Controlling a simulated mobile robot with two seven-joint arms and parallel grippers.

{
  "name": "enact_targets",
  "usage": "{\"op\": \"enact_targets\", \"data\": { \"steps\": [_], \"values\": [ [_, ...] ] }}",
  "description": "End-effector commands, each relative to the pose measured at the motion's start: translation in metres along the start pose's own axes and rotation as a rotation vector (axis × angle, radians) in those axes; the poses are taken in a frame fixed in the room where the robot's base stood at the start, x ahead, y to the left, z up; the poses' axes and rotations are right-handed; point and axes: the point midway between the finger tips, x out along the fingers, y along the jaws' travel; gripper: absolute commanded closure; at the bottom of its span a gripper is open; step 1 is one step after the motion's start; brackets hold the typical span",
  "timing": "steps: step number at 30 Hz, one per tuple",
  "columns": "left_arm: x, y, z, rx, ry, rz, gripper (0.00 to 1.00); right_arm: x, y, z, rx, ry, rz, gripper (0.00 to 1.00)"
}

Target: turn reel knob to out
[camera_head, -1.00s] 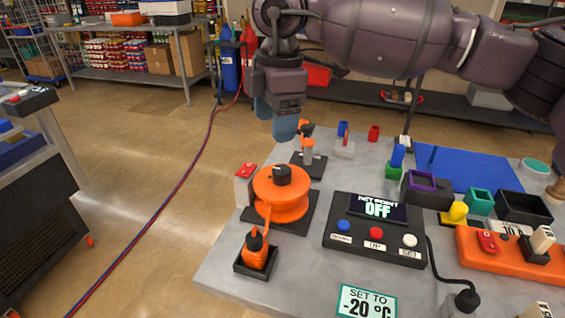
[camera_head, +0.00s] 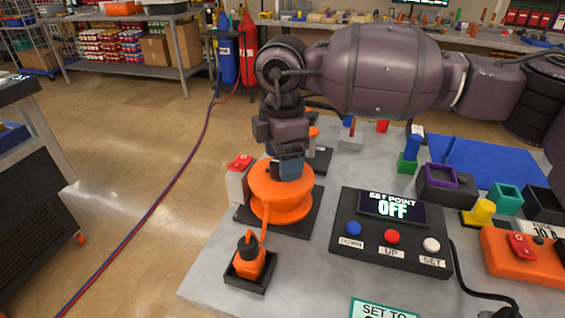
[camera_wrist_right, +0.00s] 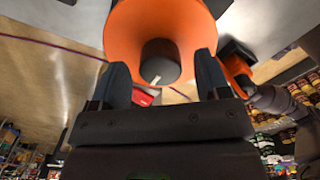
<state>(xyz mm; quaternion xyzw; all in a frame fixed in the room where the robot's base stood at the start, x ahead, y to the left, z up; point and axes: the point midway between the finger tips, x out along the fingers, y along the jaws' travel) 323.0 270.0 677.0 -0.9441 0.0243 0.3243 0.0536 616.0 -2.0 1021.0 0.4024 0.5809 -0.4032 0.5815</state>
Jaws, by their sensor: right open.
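The orange reel (camera_head: 265,195) stands on a dark square base on the grey table in the head view. Its dark round knob (camera_wrist_right: 160,66) with a pale mark shows in the right wrist view, below the orange reel face. My right gripper (camera_head: 288,174) points down over the reel's top and hides the knob in the head view. In the right wrist view my right gripper (camera_wrist_right: 162,72) is open, with one dark finger on each side of the knob. Gaps show between the fingers and the knob; contact cannot be told. My left gripper is not in view.
An orange plug (camera_head: 249,258) sits in a dark tray in front of the reel. A control box (camera_head: 392,229) reading OFF stands to the right. A pale block with a red top (camera_head: 239,162) is close on the reel's left.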

Motion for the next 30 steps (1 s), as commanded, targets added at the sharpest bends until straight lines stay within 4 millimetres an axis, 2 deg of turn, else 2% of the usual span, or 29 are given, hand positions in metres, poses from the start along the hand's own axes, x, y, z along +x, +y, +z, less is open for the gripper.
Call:
{"op": "enact_targets", "data": {
  "steps": [1,4,14,17,24,30],
  "values": [
    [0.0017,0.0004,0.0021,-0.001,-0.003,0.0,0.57,0.0072,0.0,0.0002,0.0,0.001,-0.003,0.31],
    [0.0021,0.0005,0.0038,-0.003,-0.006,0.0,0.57,0.0119,-0.0002,-0.0001,0.0,0.002,-0.002,0.31],
    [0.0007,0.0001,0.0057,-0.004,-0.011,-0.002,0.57,0.0131,-0.0003,-0.0003,0.0,0.001,0.001,0.31],
    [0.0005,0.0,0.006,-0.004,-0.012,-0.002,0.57,0.0131,-0.0003,-0.0002,0.0,0.001,0.001,0.43],
    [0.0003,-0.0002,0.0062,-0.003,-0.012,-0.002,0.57,0.0133,-0.0003,-0.0002,0.0,0.001,0.0,0.8],
    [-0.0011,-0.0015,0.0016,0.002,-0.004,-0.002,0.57,0.0116,-0.0006,-0.0003,-0.01,0.0,0.001,0.8]
  ]
}}
